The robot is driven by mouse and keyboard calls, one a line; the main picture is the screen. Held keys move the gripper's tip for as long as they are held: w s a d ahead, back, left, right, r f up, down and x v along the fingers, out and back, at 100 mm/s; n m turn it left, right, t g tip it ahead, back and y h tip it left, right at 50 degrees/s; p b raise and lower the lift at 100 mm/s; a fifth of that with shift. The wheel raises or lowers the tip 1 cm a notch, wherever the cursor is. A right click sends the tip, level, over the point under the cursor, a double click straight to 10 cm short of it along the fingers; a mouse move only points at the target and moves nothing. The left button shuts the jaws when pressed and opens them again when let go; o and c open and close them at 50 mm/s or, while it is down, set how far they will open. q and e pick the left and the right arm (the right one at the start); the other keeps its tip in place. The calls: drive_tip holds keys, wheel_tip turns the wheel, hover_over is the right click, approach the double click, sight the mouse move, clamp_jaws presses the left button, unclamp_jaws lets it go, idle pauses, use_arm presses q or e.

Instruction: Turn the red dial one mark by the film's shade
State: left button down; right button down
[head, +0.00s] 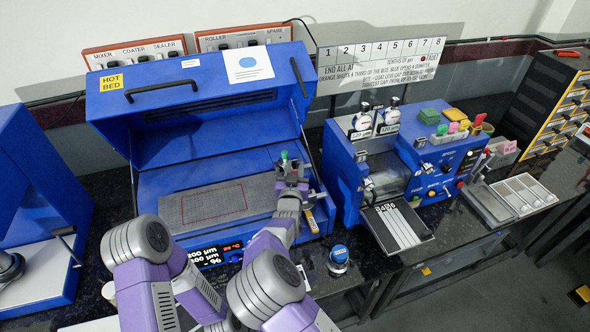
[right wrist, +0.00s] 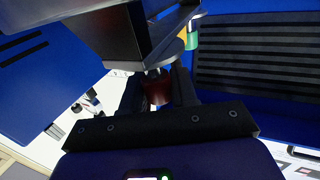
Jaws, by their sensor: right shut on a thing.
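My right gripper (head: 291,182) is over the right end of the hot bed's plate. In the right wrist view its fingers (right wrist: 157,92) are shut on a dark red knob-like part, which appears to be the red dial (right wrist: 157,90). A green knob (head: 284,155) stands just beyond the gripper, and a green part (right wrist: 192,38) shows in the right wrist view. The grey bed plate (head: 180,213) carries a thin red rectangle outline; I cannot make out a film's shade on it. The dial's marks are not readable. My left gripper is not in view.
The hot bed's raised blue lid (head: 215,95) stands behind. A lit readout (head: 213,252) is on its front. A blue machine (head: 345,165) with a striped card (head: 397,227) stands to the right. A numbered sign (head: 380,65) is on the wall. A blue-topped jar (head: 338,255) is near the front edge.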

drive_tip(key=n+y+b, duration=0.1)
drive_tip(key=y+b, duration=0.1)
drive_tip(key=n+y+b, duration=0.1)
drive_tip(key=y+b, duration=0.1)
drive_tip(key=shift+f+n+y, duration=0.15)
drive_tip(key=shift+n+y, duration=0.15)
drive_tip(key=shift+n, duration=0.1)
drive_tip(key=n+g+y+b, duration=0.1)
drive_tip(key=n+y+b, duration=0.1)
drive_tip(key=y, duration=0.1)
drive_tip(key=shift+a, duration=0.15)
drive_tip(key=n+y, duration=0.1)
drive_tip(key=n+g+y, duration=0.1)
drive_tip(key=y, duration=0.1)
drive_tip(key=shift+s+a+n+g+b, duration=0.1)
drive_tip(key=shift+a+n+g+b, duration=0.1)
drive_tip(key=shift+n+g+b, duration=0.15)
drive_tip(key=shift+s+a+n+g+y+p, duration=0.1)
drive_tip(key=shift+a+n+g+y+p, duration=0.1)
drive_tip(key=shift+n+g+y, duration=0.5)
drive_tip(key=shift+s+a+n+g+y+p, duration=0.15)
drive_tip(key=shift+n+g+y, duration=0.15)
drive_tip(key=shift+y, duration=0.6)
drive_tip(key=shift+n+y, duration=0.25)
drive_tip(key=shift+y, duration=0.05)
drive_tip(key=c, duration=1)
unclamp_jaws()
drive_tip(key=shift+o, duration=0.2)
